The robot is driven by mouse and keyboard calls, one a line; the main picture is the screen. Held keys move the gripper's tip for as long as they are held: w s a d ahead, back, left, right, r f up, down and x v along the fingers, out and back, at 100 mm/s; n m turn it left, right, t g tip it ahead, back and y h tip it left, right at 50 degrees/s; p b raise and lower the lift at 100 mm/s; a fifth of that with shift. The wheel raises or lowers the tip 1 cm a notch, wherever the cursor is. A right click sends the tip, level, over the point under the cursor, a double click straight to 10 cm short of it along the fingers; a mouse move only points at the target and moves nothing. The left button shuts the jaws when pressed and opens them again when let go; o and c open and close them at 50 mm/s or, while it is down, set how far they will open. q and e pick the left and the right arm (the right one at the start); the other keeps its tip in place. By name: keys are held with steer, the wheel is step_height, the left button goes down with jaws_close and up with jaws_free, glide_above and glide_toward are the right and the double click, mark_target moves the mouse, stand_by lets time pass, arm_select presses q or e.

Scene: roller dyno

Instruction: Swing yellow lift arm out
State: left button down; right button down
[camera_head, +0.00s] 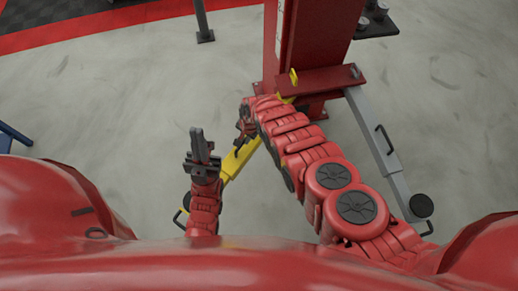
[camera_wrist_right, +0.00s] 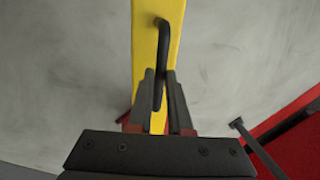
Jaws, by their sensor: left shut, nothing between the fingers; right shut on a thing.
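The yellow lift arm (camera_head: 236,163) slants down and left from the base of the red lift post. Its upper part is hidden behind my right arm. In the right wrist view the yellow arm (camera_wrist_right: 147,30) runs top to bottom and carries a curved black handle (camera_wrist_right: 162,38). My right gripper (camera_wrist_right: 162,92) is shut on that handle; in the head view the right gripper (camera_head: 241,139) is beside the yellow arm, partly hidden by my wrist. My left gripper (camera_head: 197,135) is shut and empty, pointing up, left of the yellow arm.
The red lift post (camera_head: 308,45) stands at the top centre. A grey lift arm (camera_head: 373,130) with a black handle and round pad (camera_head: 421,206) extends down right. A dark slim post (camera_head: 203,22) stands at the top left, and a blue frame (camera_head: 14,135) is at the left edge.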

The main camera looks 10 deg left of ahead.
steer(key=w+a+m+b, duration=0.2)
steer(key=w+a+b, duration=0.2)
steer(key=b, duration=1)
steer(key=a, duration=0.3)
steer(key=shift+w+m+t, duration=0.3)
steer(key=shift+w+m, duration=0.1)
steer(key=shift+a+r, duration=0.2)
steer(key=shift+r, duration=0.05)
steer(key=c, duration=1.1)
jaws_free()
steer(key=shift+w, duration=0.1)
steer(key=shift+o, duration=1.3)
steer(key=shift+a+f, duration=0.1)
steer(key=shift+f, duration=0.1)
steer(key=shift+r, duration=0.15)
